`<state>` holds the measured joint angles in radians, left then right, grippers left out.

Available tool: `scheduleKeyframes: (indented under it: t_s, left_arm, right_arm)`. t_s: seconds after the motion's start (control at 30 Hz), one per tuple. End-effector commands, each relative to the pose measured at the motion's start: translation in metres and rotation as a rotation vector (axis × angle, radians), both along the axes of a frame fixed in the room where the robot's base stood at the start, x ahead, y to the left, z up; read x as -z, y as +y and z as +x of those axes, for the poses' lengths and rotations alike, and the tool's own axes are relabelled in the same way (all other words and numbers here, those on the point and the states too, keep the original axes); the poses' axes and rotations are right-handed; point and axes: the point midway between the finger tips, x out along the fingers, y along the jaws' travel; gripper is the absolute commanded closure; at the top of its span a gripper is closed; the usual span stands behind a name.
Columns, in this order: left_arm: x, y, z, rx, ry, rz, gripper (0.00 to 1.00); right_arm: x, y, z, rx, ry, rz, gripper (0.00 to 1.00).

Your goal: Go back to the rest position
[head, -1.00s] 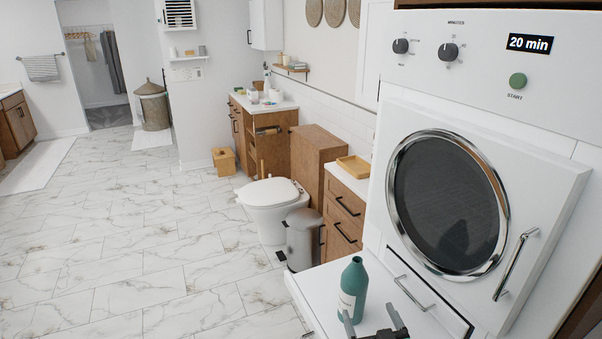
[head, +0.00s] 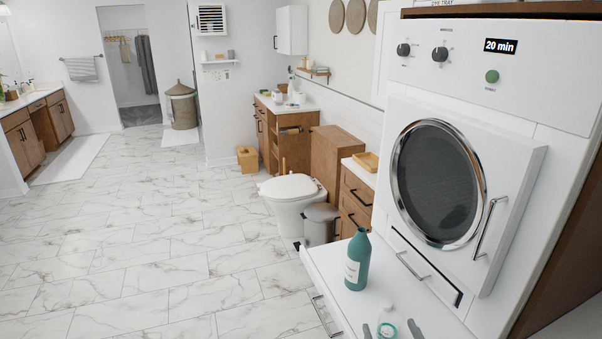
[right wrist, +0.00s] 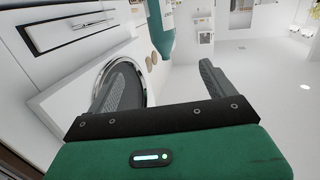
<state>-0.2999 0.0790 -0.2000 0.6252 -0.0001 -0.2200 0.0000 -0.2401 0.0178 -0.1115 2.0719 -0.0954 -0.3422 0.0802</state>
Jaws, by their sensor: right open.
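My right gripper (head: 391,328) shows at the bottom of the head view, with two dark fingertips apart. In the right wrist view it (right wrist: 165,85) is open, with nothing held between its fingers. A teal bottle (head: 357,260) with a white label stands upright on a white pull-out surface (head: 335,285) below the washing machine door. The bottle also shows at the top of the right wrist view (right wrist: 160,25), beyond the fingers. A small clear container with a white cap (head: 388,318) appears between the fingertips in the head view. My left gripper is not in view.
The white washing machine (head: 520,110) stands close on the right, its display reading 20 min. Its round-windowed door (head: 438,185) has a bar handle. A toilet (head: 290,195), a bin (head: 321,222) and drawers (head: 355,200) stand beyond. The marble floor (head: 150,240) on the left is clear.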

Motion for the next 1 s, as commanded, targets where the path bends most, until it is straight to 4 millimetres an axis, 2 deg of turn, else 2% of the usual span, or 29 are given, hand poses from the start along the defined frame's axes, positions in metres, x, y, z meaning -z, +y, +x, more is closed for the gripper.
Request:
scheduleKeyframes:
  t_s: [0.27,0.47,0.57,0.7,0.8,1.0]
  left_arm:
    - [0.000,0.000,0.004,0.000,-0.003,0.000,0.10]
    - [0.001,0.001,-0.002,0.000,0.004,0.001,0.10]
    - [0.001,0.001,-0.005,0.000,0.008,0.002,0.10]
    - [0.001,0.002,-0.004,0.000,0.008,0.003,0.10]
    - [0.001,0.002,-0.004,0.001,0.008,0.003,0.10]
    - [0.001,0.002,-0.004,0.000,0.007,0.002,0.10]
  right_arm:
    - [0.025,-0.005,-0.027,0.004,0.174,-0.022,0.13]
    - [0.050,-0.010,-0.062,0.004,0.364,-0.049,0.13]
    - [0.066,-0.014,-0.093,-0.001,0.509,-0.070,0.13]
    - [0.084,-0.019,-0.144,-0.012,0.725,-0.100,0.13]
    - [0.091,-0.022,-0.176,-0.020,0.846,-0.121,0.13]
    - [0.096,-0.026,-0.226,-0.038,1.031,-0.148,0.13]
